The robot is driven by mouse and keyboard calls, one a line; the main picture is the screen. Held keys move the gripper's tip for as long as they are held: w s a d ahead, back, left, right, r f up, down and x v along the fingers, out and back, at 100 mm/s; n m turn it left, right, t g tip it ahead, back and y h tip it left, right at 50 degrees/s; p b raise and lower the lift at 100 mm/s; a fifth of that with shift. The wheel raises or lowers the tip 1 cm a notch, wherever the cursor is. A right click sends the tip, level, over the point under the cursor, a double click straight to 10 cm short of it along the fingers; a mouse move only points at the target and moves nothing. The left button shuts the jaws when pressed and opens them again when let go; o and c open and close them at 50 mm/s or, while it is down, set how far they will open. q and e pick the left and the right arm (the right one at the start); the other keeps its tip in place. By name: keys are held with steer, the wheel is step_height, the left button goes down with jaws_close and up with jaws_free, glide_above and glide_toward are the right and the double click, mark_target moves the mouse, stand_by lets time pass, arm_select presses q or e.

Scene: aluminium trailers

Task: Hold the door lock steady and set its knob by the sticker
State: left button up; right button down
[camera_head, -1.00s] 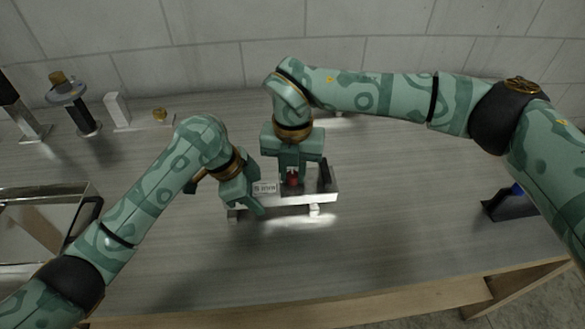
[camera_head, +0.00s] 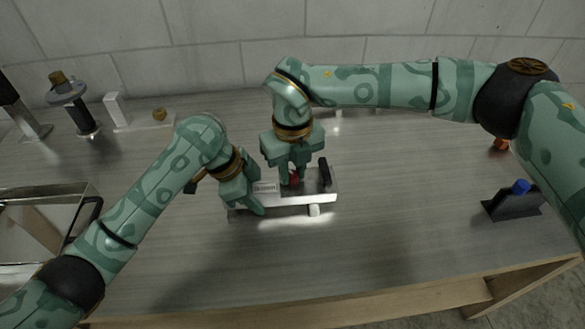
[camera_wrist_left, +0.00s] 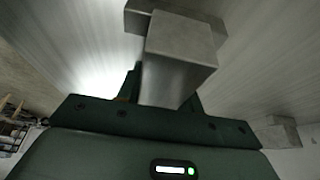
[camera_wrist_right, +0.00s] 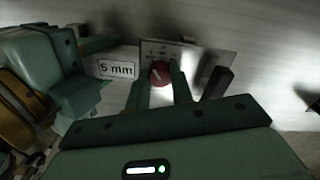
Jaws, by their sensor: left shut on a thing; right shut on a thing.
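The door lock (camera_head: 315,197) is a pale metal bar lying across the table in the head view. Its sticker (camera_wrist_right: 116,69) reads "5 mm" in the right wrist view. A red knob (camera_wrist_right: 160,75) with a pale pointer line sits right of the sticker, with a printed scale above it. A black lever (camera_wrist_right: 218,82) stands right of the knob. My right gripper (camera_head: 289,182) is shut on the red knob from above. My left gripper (camera_head: 250,208) is shut on the lock's left end. A metal block between its fingers fills the left wrist view (camera_wrist_left: 178,65).
A black stand with a blue knob (camera_head: 521,187) is at the right. A metal-framed tray (camera_head: 45,190) is at the left. A round-topped black post (camera_head: 70,95), a white block (camera_head: 117,108) and a small brass knob (camera_head: 159,114) stand at the back left. The front table is clear.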

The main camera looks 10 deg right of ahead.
mark_target(292, 174)
steer(key=shift+n, duration=0.8)
steer(key=c, duration=1.2)
jaws_free()
step_height(292, 174, up, 12)
arm_select(q)
steer(key=o, duration=1.3)
